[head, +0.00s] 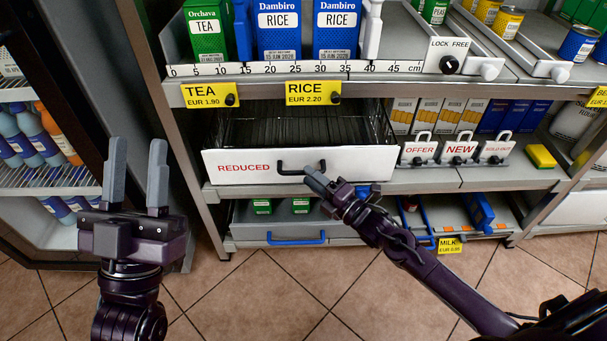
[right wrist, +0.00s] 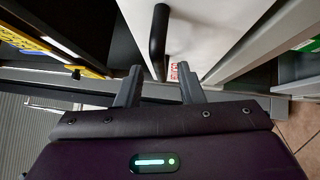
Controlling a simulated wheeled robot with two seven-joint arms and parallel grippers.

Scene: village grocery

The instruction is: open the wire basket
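The wire basket is a black wire-mesh bin (head: 300,128) on the middle shelf with a white front panel (head: 240,160) marked REDUCED. A black bar handle (head: 290,169) is on the panel; it also shows in the right wrist view (right wrist: 158,40). My right gripper (head: 316,178) is at the handle's right end in the head view. In the right wrist view its fingers (right wrist: 158,82) are apart, with the handle just beyond the tips and roughly between them; I see no grip on it. My left gripper (head: 137,158) is open and empty, well left of the basket.
Above are tea and rice boxes (head: 278,30) and yellow price tags (head: 313,93). OFFER and NEW card holders (head: 460,150) stand right of the basket. A lower drawer with a blue handle (head: 296,239) is below. A bottle fridge (head: 40,140) is at left. Tiled floor in front is clear.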

